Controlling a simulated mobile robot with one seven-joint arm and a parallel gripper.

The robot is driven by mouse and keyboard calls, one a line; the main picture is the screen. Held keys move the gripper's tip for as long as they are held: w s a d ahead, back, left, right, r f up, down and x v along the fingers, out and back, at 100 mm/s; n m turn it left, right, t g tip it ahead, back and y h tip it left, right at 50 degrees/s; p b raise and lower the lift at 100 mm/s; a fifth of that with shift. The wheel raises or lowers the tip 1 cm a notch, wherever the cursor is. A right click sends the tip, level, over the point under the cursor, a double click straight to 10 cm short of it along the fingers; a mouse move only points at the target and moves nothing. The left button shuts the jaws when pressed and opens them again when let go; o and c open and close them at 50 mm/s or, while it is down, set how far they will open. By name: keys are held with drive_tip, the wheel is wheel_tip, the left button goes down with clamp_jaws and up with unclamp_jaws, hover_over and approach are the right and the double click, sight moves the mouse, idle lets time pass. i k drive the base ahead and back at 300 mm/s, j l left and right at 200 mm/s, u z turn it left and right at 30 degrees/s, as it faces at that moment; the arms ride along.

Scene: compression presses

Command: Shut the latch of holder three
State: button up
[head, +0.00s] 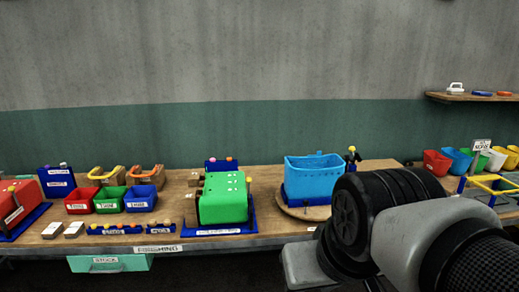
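No part here can be made out for sure as holder three or its latch, since the labels are too small to read clearly. A green block-shaped unit (222,205) with small pale marks sits on a blue base at the middle of the bench. A similar red unit (14,203) on a blue base is at the far left, cut by the picture edge. My arm fills the lower right and hides part of the bench's right end. My gripper's fingers do not show.
The wooden bench (182,228) holds red, green and blue small bins, with yellow and orange U-shaped pieces behind. A large blue tub (315,172) stands on a round board. A teal drawer (110,263) hangs below. Coloured cups (437,162) and a shelf (470,97) are right.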

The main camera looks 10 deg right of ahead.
sight(352, 148)
drive_tip(key=l+u, duration=0.15)
drive_tip(key=l, duration=1)
drive_tip(key=l+u, duration=0.1)
drive_tip(key=l, duration=1.05)
drive_tip(key=l+u, duration=0.15)
drive_tip(key=l, duration=1)
drive_tip(key=i+j+z, duration=0.1)
drive_tip(key=i, duration=0.3)
drive_tip(key=i+j+z, duration=0.1)
drive_tip(key=i, duration=0.3)
drive_tip(key=i+j, duration=0.15)
drive_tip(key=i, duration=0.25)
drive_tip(key=i+u, duration=0.1)
